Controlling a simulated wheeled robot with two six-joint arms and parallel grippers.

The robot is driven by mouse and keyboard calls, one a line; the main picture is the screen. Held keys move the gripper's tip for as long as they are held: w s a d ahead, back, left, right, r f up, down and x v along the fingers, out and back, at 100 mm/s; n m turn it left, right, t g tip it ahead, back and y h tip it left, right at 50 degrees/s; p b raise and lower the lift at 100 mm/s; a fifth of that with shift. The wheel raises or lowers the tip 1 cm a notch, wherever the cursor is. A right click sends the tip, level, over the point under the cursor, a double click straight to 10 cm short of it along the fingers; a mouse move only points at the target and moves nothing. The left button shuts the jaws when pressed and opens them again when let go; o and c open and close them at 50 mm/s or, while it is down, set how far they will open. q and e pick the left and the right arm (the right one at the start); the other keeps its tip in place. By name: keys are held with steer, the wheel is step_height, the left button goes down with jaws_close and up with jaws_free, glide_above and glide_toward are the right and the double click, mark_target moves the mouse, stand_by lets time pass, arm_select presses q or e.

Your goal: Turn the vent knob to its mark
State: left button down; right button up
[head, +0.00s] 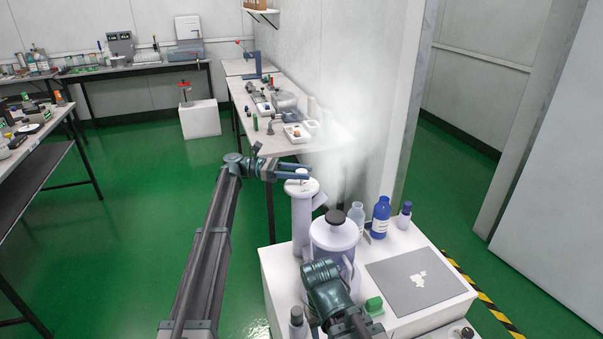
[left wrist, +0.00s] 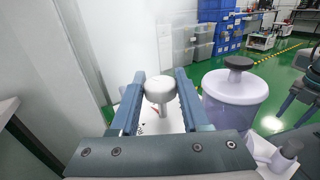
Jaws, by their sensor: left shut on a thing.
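The vent knob (head: 301,172) is a small white round knob on top of a pale upright column (head: 302,215). In the left wrist view the knob (left wrist: 160,88) sits between the two blue fingers of my left gripper (left wrist: 161,92), which is shut on it. My left gripper (head: 291,178) reaches the column top from the left in the head view. Below the knob, the white top plate (left wrist: 165,125) carries a small red mark and dark marks, partly hidden by the knob.
A pale lidded vessel (head: 334,236) with a dark knob stands right beside the column. A white plume (head: 345,120) rises behind. A blue bottle (head: 381,217), smaller bottles, a grey mat (head: 395,295) and a green block (head: 374,305) are on the white bench (head: 440,255).

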arm_select(q)
steer(key=shift+m+g+y, duration=0.5)
steer(key=shift+m+g, duration=0.6)
steer(key=shift+g, duration=0.8)
steer(key=shift+c, duration=1.9)
jaws_free()
steer(key=shift+d, duration=0.1)
